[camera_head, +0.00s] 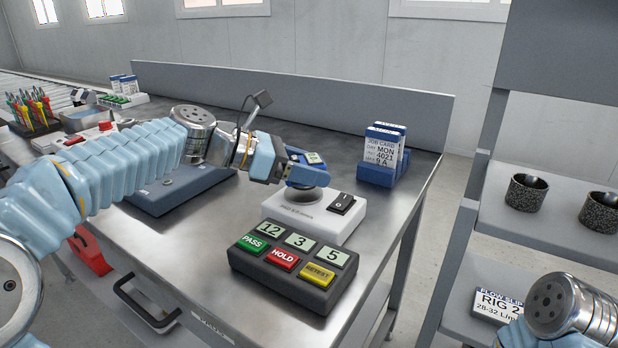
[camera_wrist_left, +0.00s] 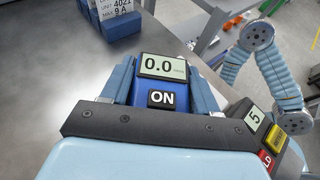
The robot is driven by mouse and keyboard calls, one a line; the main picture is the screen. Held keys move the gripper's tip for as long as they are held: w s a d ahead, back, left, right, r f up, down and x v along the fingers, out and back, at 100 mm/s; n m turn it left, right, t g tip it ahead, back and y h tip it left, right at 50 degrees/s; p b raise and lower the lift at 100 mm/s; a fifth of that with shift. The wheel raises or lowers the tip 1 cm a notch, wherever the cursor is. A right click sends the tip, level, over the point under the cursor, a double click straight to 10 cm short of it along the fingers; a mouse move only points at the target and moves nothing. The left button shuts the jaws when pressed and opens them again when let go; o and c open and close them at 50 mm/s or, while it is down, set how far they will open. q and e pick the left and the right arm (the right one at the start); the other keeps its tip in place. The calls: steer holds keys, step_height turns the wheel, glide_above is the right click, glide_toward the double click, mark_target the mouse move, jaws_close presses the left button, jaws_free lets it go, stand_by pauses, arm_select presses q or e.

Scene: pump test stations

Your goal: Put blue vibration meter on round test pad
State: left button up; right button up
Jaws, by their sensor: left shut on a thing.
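The blue vibration meter (camera_head: 306,175) is between the fingers of my left gripper (camera_head: 290,168), which is shut on it. In the left wrist view the meter (camera_wrist_left: 174,92) shows a display reading 0.0 and a black ON button, with a finger on each side. The round test pad (camera_head: 304,199) is a grey disc on a white base with a black rocker switch. The meter is right at the pad, covering its rear part; I cannot tell whether they touch. My right gripper is outside both views; only part of my right arm shows.
A dark button box (camera_head: 293,268) with PASS, HOLD and RETEST buttons stands just in front of the white base. A blue job card holder (camera_head: 377,174) stands behind right. A dark blue-grey plate (camera_head: 178,192) lies left, under my left arm. Bare steel bench lies between.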

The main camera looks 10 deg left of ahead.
arm_select(q)
steer(key=shift+f, duration=0.7)
steer(key=shift+f, duration=0.15)
steer(key=o, duration=1.4)
steer(key=shift+c, duration=0.2)
steer(key=shift+s+a+r, duration=0.1)
steer(key=shift+a+r, duration=0.15)
steer(key=v, duration=1.1)
steer(key=shift+a+p, duration=0.15)
steer(key=shift+p, duration=0.25)
steer(key=shift+s, duration=0.15)
